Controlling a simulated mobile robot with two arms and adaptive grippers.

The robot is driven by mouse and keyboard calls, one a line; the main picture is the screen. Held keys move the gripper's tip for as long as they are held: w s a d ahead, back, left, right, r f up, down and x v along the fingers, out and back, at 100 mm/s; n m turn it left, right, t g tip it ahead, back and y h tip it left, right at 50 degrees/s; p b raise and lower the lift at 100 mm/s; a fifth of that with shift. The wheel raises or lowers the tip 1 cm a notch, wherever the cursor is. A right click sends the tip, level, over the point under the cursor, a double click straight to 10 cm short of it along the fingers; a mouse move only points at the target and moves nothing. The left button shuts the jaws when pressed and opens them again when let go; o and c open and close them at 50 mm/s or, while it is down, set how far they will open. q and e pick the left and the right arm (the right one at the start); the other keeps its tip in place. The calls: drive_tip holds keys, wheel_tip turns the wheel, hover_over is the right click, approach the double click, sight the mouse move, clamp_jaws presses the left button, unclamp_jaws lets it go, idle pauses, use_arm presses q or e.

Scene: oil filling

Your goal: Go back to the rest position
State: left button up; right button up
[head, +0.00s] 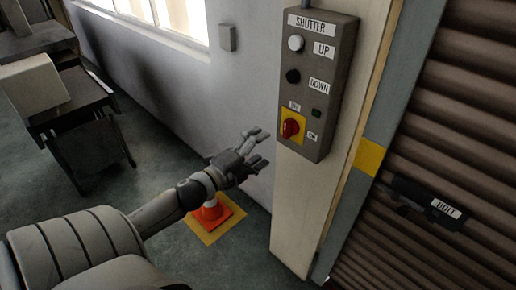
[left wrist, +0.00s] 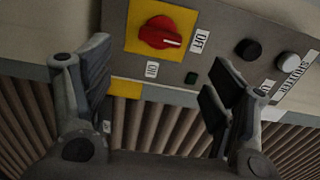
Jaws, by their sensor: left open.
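My left gripper (head: 258,147) reaches in from the left in the head view. It is open and empty, to the left of the shutter control box (head: 327,70) and a little below its red knob. The left wrist view shows the two open fingers (left wrist: 155,100) with the box behind them. The red rotary switch (head: 290,128) sits on a yellow plate; it also shows in the left wrist view (left wrist: 160,32). A gap shows between the fingers and the switch in the head view. My right gripper is in neither view.
The box is on a pale post (head: 299,215) beside a brown roller shutter (head: 450,110) with a bolt (head: 425,200). A dark table (head: 75,110) is at the left. A window (head: 165,15) is behind.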

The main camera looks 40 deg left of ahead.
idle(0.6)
use_arm(q)
drive_tip(key=s+a+f+n+g+y+b, duration=0.1)
drive_tip(key=s+a+f+n+g+y, duration=0.15)
drive_tip(key=f, duration=0.85)
drive_tip(key=s+a+f+n+g+y, duration=0.1)
drive_tip(key=a+f+n+g, duration=0.2)
drive_tip(key=f, duration=0.7)
drive_tip(key=s+d+f+n+g+b, duration=0.15)
drive_tip(key=s+f, duration=0.25)
drive_tip(key=f, duration=0.5)
drive_tip(key=s+f+n+g, duration=0.1)
drive_tip(key=s+f+n, duration=0.2)
drive_tip(key=f, duration=0.6)
drive_tip(key=s+d+f+n+g+h, duration=0.1)
drive_tip(key=s+d+f+n+g, duration=0.2)
drive_tip(key=s+f, duration=0.55)
drive_tip(key=s+d+f+n+g, duration=0.1)
drive_tip(key=s+d+f+g, duration=0.1)
drive_tip(key=s+d+f, duration=0.6)
drive_tip(key=s+d+f+n+g, duration=0.1)
drive_tip(key=s+d+f+g, duration=0.1)
drive_tip(key=s+d+f, duration=0.2)
drive_tip(key=s+d+f+n+g+h+b, duration=0.1)
drive_tip(key=s+d+f, duration=0.3)
drive_tip(key=s, duration=0.6)
drive_tip(key=shift+s+f+g+b, duration=0.3)
drive_tip(key=shift+s+g, duration=0.05)
drive_tip(key=shift+g, duration=0.15)
